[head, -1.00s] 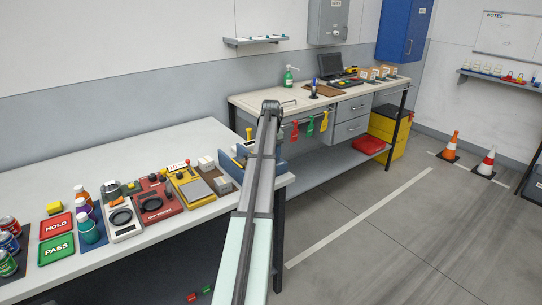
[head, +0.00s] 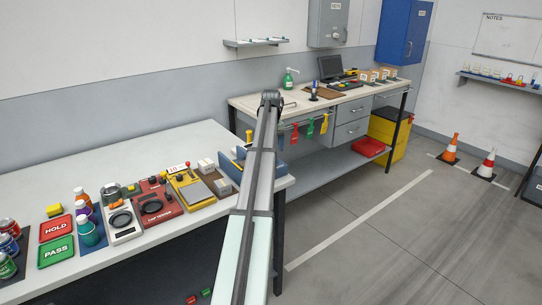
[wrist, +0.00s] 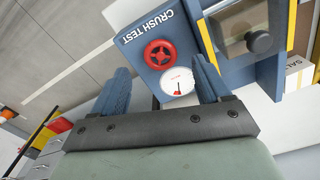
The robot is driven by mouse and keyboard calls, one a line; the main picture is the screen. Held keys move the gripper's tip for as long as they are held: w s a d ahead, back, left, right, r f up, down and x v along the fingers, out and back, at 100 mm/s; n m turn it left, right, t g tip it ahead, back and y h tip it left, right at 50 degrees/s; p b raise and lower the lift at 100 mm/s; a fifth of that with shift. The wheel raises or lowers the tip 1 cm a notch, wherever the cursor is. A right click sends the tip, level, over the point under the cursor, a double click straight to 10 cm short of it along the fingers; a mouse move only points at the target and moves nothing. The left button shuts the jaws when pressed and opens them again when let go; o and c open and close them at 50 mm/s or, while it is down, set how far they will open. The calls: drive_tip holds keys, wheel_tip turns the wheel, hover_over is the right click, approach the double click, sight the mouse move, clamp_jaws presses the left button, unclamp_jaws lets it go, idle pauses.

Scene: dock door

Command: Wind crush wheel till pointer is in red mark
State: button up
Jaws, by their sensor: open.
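The blue crush tester, labelled CRUSH TEST (wrist: 134,32), fills the upper middle of the wrist view. Its red crush wheel (wrist: 160,53) is a small spoked handwheel on the panel. The white dial (wrist: 174,76) sits just beside the wheel, with a small red area near its lower part. The pointer is too small to read exactly against the red mark. My gripper (wrist: 162,62) is open, its two blue fingers apart, with the wheel and dial showing between them; nothing is held.
A clear window with a dark knob (wrist: 258,40) stands beside the panel. On the bench (head: 130,156), a yellow-framed device (head: 191,190), a red device (head: 158,205) and a white scale (head: 122,222) stand left of the tester. Open floor (head: 400,230) lies right.

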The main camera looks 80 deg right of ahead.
wheel_tip(320, 180, up, 9)
idle(0.3)
idle(0.5)
